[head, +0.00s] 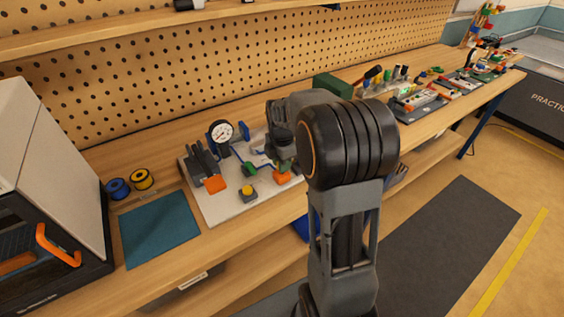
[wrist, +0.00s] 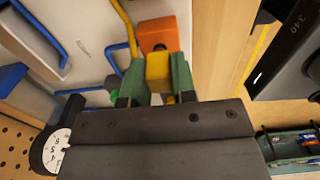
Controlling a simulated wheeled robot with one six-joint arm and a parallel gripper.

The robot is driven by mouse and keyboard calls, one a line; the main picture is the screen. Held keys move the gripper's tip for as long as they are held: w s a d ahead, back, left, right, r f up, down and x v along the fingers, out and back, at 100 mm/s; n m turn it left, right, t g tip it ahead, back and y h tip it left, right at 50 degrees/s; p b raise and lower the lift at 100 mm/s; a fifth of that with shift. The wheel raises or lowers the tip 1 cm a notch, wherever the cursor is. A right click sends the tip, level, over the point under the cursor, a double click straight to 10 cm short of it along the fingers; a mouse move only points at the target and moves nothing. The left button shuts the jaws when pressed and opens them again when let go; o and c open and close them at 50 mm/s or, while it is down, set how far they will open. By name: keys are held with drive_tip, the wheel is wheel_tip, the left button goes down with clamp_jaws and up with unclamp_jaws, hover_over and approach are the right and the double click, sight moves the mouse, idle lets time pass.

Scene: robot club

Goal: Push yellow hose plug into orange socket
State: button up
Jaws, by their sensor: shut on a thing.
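The yellow hose plug (wrist: 158,72) is between the two green fingers of my gripper (wrist: 155,84) in the wrist view. The gripper is shut on it. The orange socket (wrist: 158,26) is a block just beyond the plug, with a dark round opening partly showing above the plug's far end. Plug and socket overlap in this view, and I cannot tell whether they touch. In the head view, an orange block, likely this socket (head: 282,178), shows below my gripper (head: 284,165); the plug is hidden there.
A yellow hose (wrist: 125,28) and blue tubes lie on the pale board (head: 225,208). A dial gauge (head: 221,132), another orange block (head: 215,184) and a yellow-topped block (head: 248,192) stand left of my gripper. The teal mat (head: 160,228) is clear.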

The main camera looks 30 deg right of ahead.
drive_tip(key=shift+f+b, duration=0.3)
drive_tip(key=shift+f, duration=0.5)
idle(1.1)
drive_tip(key=o, duration=0.7)
drive_tip(key=shift+r, duration=0.1)
drive_tip(key=shift+r+p, duration=2.2)
drive_tip(key=shift+r, duration=0.5)
drive_tip(key=o, duration=0.6)
